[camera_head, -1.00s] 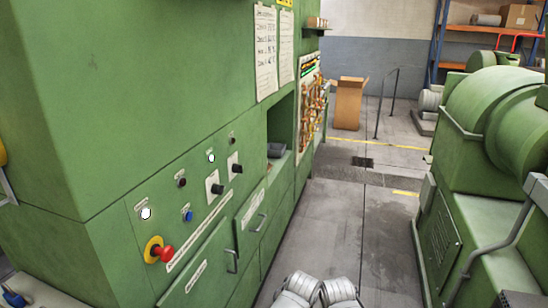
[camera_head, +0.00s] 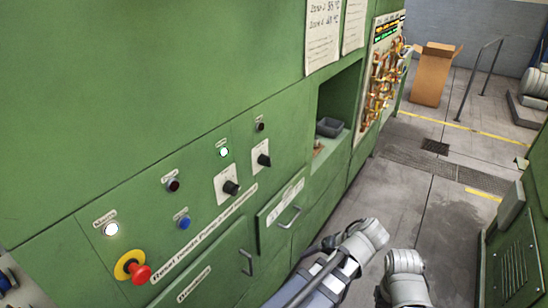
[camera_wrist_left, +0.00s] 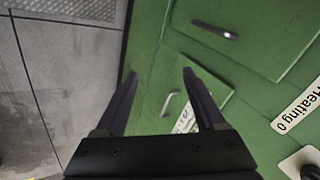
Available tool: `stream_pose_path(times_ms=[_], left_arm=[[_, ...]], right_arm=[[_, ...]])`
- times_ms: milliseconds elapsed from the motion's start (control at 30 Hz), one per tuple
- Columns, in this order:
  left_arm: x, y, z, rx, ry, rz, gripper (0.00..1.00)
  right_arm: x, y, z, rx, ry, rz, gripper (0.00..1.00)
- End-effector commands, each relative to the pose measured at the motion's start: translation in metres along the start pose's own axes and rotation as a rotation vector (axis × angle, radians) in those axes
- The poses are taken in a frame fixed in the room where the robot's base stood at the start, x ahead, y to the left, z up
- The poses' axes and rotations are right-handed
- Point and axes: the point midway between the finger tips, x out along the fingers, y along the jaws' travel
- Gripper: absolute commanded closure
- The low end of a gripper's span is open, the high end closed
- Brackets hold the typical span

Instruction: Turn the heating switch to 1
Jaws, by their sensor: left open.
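Two rotary switches with black knobs on white plates sit on the green panel in the head view: a nearer one (camera_head: 230,187) and a farther one (camera_head: 263,160). Their small labels are not readable there. In the left wrist view a label reading "Heating 0" (camera_wrist_left: 298,106) shows at the right edge, with part of a dark knob on a white plate (camera_wrist_left: 309,165) below it. My left gripper (camera_wrist_left: 160,78) is open and empty, in front of the green cabinet front and apart from the knob.
The panel also carries a red emergency stop (camera_head: 139,273), a blue button (camera_head: 184,222), a white lamp (camera_head: 111,229) and a lit green lamp (camera_head: 223,152). Drawer handles (camera_head: 289,217) stick out below. An open recess holds a grey bin (camera_head: 329,127).

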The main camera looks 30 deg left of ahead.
Motion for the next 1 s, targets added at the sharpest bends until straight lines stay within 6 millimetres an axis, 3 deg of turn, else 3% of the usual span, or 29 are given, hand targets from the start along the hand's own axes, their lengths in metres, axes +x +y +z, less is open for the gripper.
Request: stream_pose_path(times_ms=[33,200,400,533,700,867,1000], left_arm=[[-0.004,-0.021,-0.030,-0.156,0.052,-0.102,0.29],[-0.027,-0.093,-0.097,-0.663,0.322,-0.382,0.29],[-0.068,-0.150,-0.146,-1.071,0.674,-0.541,0.29],[-0.087,-0.168,-0.160,-1.208,0.832,-0.573,0.29],[-0.097,-0.176,-0.166,-1.274,0.917,-0.583,0.29],[-0.095,-0.180,-0.166,-1.278,0.921,-0.583,0.29],[-0.086,-0.194,-0.170,-1.278,0.919,-0.585,0.29]], right_arm=[[-0.005,0.000,0.001,0.000,0.000,0.000,1.00],[-0.012,0.001,0.001,0.000,0.000,0.000,1.00],[-0.017,0.002,0.001,0.000,0.000,0.000,1.00],[-0.019,0.002,0.001,0.000,0.000,0.000,1.00],[-0.019,0.002,0.001,0.000,0.000,0.000,1.00],[-0.019,0.002,0.001,0.000,0.000,0.000,1.00],[-0.019,0.002,0.001,0.000,0.000,0.000,1.00]])
